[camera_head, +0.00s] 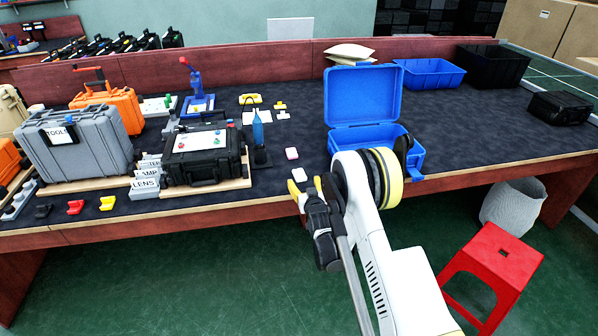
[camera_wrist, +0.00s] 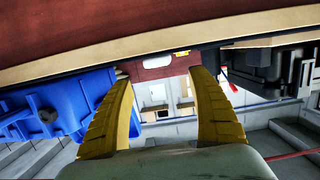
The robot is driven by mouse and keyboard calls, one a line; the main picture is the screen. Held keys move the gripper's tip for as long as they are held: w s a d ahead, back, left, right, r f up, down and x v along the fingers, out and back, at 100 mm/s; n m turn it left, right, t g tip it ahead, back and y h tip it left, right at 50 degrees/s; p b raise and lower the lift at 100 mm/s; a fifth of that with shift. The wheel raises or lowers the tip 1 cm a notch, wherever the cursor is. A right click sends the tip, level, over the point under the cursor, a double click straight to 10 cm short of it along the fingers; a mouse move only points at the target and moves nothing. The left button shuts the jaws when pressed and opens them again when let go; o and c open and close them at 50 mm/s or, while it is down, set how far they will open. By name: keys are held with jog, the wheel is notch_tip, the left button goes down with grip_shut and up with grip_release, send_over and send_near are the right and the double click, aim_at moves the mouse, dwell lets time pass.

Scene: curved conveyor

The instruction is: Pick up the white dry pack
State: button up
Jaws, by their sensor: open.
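A small white pack (camera_head: 299,174) lies on the dark tabletop near the front edge, left of the blue case. A pinkish-white pack (camera_head: 291,153) lies just behind it. My gripper (camera_head: 305,184) is open at the table's front edge, its yellow fingertips apart and just short of the white pack. I cannot tell its exact height over the table. In the wrist view, which looks upside down, the open fingers of my gripper (camera_wrist: 162,75) have nothing between them. A small pale shape (camera_wrist: 157,61) shows beyond them; I cannot tell which pack it is.
An open blue case (camera_head: 362,98) stands right of the packs, close to my arm. A black case (camera_head: 203,155) and a blue bottle (camera_head: 258,131) stand to the left. Blue (camera_head: 430,73) and black (camera_head: 492,68) bins are at the back. A red stool (camera_head: 491,262) stands on the floor.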

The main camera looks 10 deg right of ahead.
aim_at(300, 175)
jog(key=w+b, duration=0.1)
jog(key=w, duration=0.1)
jog(key=w+f+b, duration=0.1)
jog(key=w, duration=0.1)
jog(key=w+f+b, duration=0.1)
jog(key=w, duration=0.1)
jog(key=shift+w+f, duration=0.15)
jog(key=shift+w, duration=0.4)
jog(key=c, duration=1.1)
jog(key=shift+c, duration=0.2)
